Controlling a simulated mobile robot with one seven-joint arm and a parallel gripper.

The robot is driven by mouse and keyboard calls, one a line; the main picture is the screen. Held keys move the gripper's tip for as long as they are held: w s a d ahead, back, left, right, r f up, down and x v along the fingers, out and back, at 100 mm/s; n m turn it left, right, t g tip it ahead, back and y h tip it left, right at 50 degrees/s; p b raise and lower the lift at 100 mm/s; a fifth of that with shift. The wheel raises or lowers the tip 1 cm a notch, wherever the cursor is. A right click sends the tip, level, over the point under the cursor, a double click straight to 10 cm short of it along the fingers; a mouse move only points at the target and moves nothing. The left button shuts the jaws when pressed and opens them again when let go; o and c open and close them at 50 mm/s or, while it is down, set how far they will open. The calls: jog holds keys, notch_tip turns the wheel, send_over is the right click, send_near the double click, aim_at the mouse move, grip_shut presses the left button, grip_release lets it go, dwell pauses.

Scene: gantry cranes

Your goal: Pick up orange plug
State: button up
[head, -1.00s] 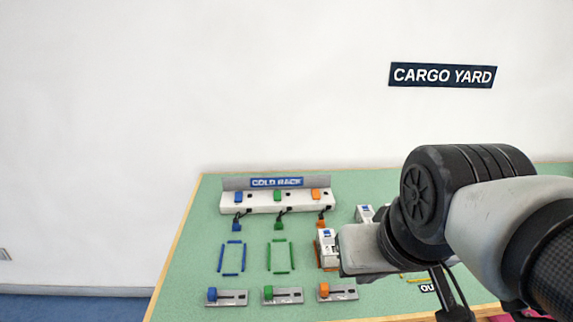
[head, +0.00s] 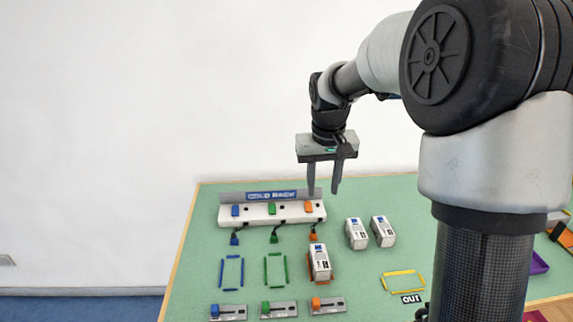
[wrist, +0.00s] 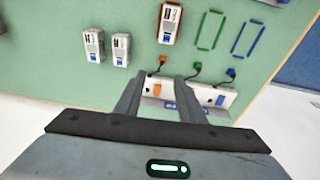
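The orange plug (head: 313,237) lies on the green table in front of the cold rack (head: 262,222), on a short dark cable. It also shows in the wrist view (wrist: 163,59), just beyond my fingertips. My gripper (head: 323,191) points down with its two fingers apart and nothing between them. It hangs above the right end of the rack, apart from the plug. The fingers also show in the wrist view (wrist: 157,78). A white container (head: 320,262) stands inside the orange outline, close in front of the plug.
A green plug (head: 273,237) and a blue plug (head: 234,240) lie to the left. Two more white containers (head: 356,233) (head: 382,231) stand to the right. Slider plates, one with an orange knob (head: 316,303), line the front edge. A yellow outline (head: 404,281) marks the right side.

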jog(key=w+f+p, duration=0.1)
jog(key=w+f, duration=0.2)
jog(key=w, duration=0.2)
jog(key=b, duration=0.2)
send_over(313, 231)
jog(key=shift+g, duration=0.4)
jog(key=f, duration=1.2)
jog(key=shift+d+f, duration=0.25)
jog(key=shift+f, duration=0.1)
notch_tip(313, 231, down, 5)
jog(key=shift+a+f+b, duration=0.15)
jog(key=shift+b, duration=0.3)
grip_shut()
